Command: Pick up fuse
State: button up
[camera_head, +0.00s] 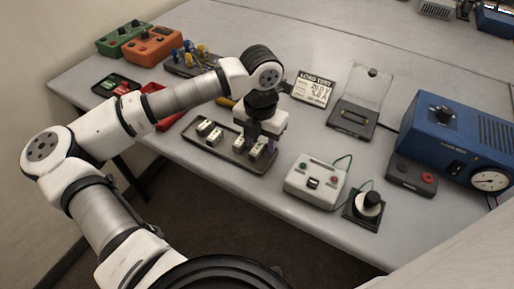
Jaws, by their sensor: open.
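A dark tray (222,152) near the front edge of the table holds several small white blocks with dark and greenish marks. Two fuse-like white blocks (207,129) lie in its left half. Another white block (257,151) lies at its right end, just below my gripper (262,139). My gripper points down over the right end of the tray, with its jaws open. The fingers partly hide the blocks there, and I cannot tell whether they touch one. Which piece is the fuse is too small to tell.
A white box with buttons (315,184) and a black-and-white knob on a dark base (368,203) stand right of the tray. Behind are a clear-lidded case (358,98) and a load test card (313,88). A blue machine (455,135) stands at the right. A red bin (172,122) is left.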

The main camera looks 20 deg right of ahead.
jog(key=shift+c, duration=0.3)
grip_shut()
jog(key=shift+r, duration=0.15)
